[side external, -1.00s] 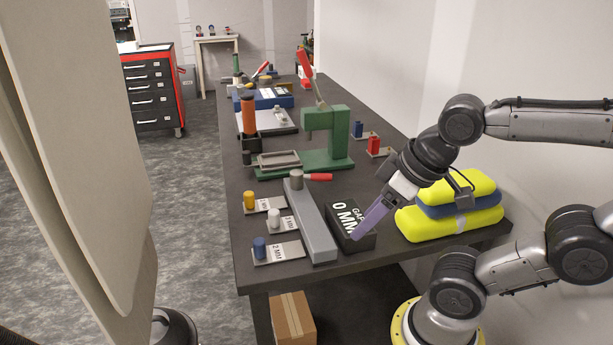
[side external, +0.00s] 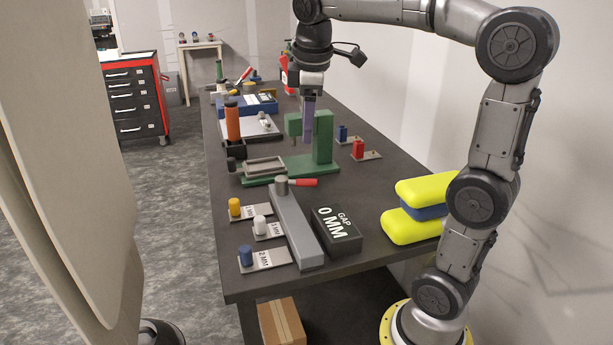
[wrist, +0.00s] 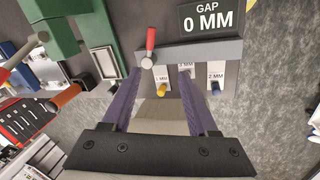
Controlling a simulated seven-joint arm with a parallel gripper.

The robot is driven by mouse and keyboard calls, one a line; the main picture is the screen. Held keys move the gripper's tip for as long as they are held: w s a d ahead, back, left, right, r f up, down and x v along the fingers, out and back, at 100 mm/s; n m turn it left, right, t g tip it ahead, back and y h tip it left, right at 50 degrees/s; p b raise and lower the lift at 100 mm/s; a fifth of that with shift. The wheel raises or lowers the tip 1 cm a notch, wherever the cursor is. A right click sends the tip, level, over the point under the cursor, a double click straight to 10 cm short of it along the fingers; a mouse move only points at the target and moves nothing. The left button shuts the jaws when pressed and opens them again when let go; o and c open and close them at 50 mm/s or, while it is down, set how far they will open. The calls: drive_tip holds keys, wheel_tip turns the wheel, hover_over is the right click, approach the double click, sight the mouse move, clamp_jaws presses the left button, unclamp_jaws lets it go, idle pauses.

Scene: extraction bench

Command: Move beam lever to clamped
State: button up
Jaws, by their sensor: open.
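The beam lever (side external: 303,183) has a red handle and a grey round pivot, and sits near the far end of a long grey beam (side external: 299,236). Its handle points right, out over the side of the beam. In the wrist view the lever (wrist: 151,40) lies ahead of the fingertips, close to the left finger in the picture. My gripper (side external: 308,141) points down with purple fingers and appears in line with the green press in the side view. In the wrist view my gripper (wrist: 162,72) is open, with nothing held between its fingers.
A black block (side external: 337,231) reads GAP 0 MM right of the beam. Plates with yellow (side external: 234,207), white (side external: 259,225) and blue (side external: 246,256) knobs lie at its left. The green press (side external: 322,138) stands behind. Yellow and blue pads (side external: 413,227) lie at right.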

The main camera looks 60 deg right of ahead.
sight(307, 179)
drive_tip(key=shift+m+g, duration=0.4)
drive_tip(key=x, duration=0.5)
drive_tip(key=w+d+x, duration=0.1)
drive_tip(key=x, duration=0.5)
drive_tip(key=d+x, duration=0.1)
drive_tip(key=x, duration=0.5)
drive_tip(key=shift+w+d+r, duration=0.25)
clamp_jaws()
drive_tip(key=shift+r, duration=0.1)
idle(0.3)
